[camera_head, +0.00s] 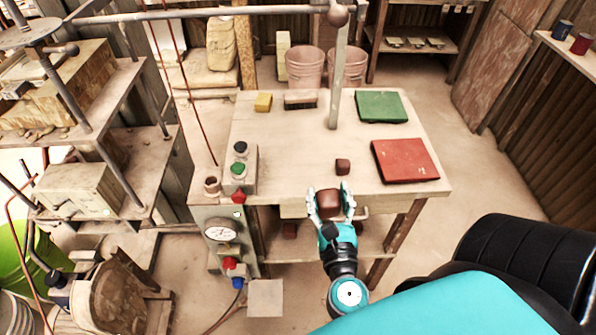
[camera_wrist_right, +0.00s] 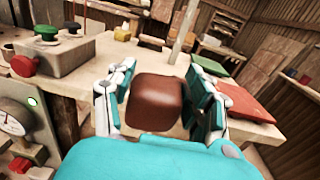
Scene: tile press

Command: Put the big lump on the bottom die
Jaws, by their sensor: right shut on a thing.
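My right gripper (camera_head: 330,192) is shut on the big lump (camera_head: 329,204), a brown rounded block, in front of the table's front edge. In the right wrist view the lump (camera_wrist_right: 155,103) sits between the two fingers (camera_wrist_right: 160,78). A smaller brown lump (camera_head: 342,167) lies on the table just beyond the gripper. I cannot make out the bottom die in either view. My left gripper is not in view.
The table (camera_head: 290,150) holds a red board (camera_head: 405,160), a green board (camera_head: 381,106), a yellow block (camera_head: 263,102), a brush (camera_head: 300,99) and a button box (camera_head: 240,168). The table's middle is clear.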

